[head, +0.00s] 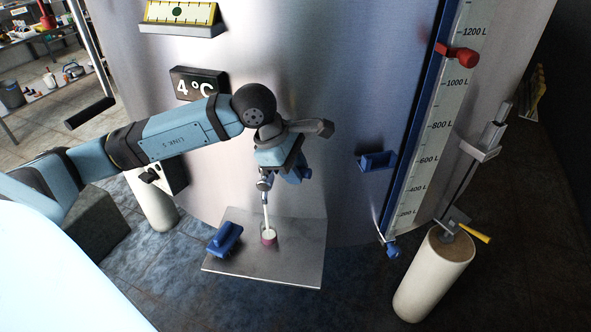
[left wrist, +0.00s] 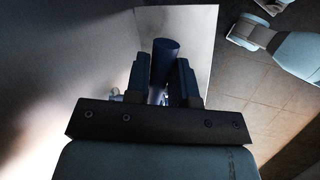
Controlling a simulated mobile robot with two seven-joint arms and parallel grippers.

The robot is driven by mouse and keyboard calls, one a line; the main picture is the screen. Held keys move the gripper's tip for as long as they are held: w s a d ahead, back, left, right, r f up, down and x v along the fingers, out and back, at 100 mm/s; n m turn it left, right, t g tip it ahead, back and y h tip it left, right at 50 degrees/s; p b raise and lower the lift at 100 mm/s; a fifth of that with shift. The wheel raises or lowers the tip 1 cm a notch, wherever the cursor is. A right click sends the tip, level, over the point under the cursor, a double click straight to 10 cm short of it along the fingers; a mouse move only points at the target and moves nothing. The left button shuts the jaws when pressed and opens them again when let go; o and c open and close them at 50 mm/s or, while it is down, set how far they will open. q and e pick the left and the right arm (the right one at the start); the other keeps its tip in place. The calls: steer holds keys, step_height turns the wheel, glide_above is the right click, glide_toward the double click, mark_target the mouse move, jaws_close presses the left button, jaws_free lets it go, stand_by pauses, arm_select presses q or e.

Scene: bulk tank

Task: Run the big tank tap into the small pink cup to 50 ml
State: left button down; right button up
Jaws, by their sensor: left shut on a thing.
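The big steel tank (head: 330,95) fills the middle of the head view. My left gripper (head: 293,172) is at the tap on its front, shut on the blue tap handle. In the left wrist view, the dark blue handle (left wrist: 165,55) stands between the two fingers (left wrist: 165,88). The tap spout (head: 265,183) points down, and a white stream (head: 266,212) runs from it. The small pink cup (head: 268,240) stands upright on the metal shelf (head: 290,262) under the spout, with white liquid in it. Its level marks are too small to read. My right gripper is out of view.
A blue holder (head: 226,238) sits on the shelf left of the cup. A blue bracket (head: 377,160) and a blue-edged litre scale (head: 437,130) with a red marker (head: 458,55) are on the right. A white post (head: 433,275) stands at lower right. The shelf's right side is clear.

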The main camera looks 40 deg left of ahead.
arm_select(q)
steer(key=c, duration=1)
jaws_free()
steer(key=shift+o, duration=0.2)
steer(key=v, duration=1.4)
